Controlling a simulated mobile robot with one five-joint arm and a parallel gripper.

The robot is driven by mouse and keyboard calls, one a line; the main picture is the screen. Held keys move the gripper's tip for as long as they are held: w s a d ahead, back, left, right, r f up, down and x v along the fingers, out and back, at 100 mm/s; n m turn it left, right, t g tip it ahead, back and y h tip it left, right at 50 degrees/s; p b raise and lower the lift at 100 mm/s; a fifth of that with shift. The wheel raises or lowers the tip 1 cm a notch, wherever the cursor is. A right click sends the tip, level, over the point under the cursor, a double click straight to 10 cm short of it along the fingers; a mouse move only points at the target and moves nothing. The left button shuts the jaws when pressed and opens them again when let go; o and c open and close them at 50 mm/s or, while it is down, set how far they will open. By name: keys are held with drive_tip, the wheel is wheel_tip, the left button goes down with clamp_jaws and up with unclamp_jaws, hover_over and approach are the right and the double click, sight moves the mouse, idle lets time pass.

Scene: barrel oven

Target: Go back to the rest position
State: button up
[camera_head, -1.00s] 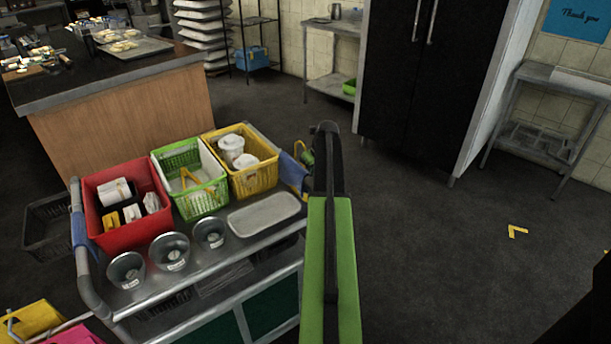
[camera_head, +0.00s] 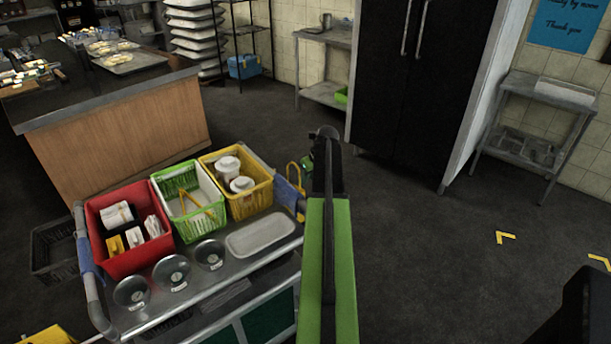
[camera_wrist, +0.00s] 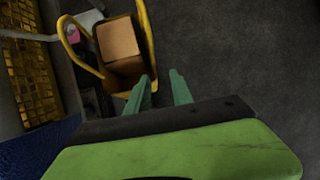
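My gripper (camera_wrist: 163,92) shows in the wrist view as two green fingers standing apart. Nothing is seen between them but dark floor. A brown box in a yellow-handled carrier (camera_wrist: 120,38) lies beyond the left finger; I cannot tell whether they touch. In the head view my green and black arm (camera_head: 327,265) reaches forward at the right end of the metal cart (camera_head: 225,283).
The cart carries a red bin (camera_head: 112,262), a green basket (camera_head: 181,228), a yellow basket (camera_head: 256,203), several metal cups and a white tray (camera_head: 260,236). A wooden counter (camera_head: 125,140) stands behind. A black cabinet (camera_head: 415,90) is ahead. Floor at right is open.

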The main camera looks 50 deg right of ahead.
drive_tip(key=p+v, duration=0.6)
drive_tip(key=v, duration=0.2)
drive_tip(key=shift+r, duration=0.15)
drive_tip(key=shift+r, duration=0.1)
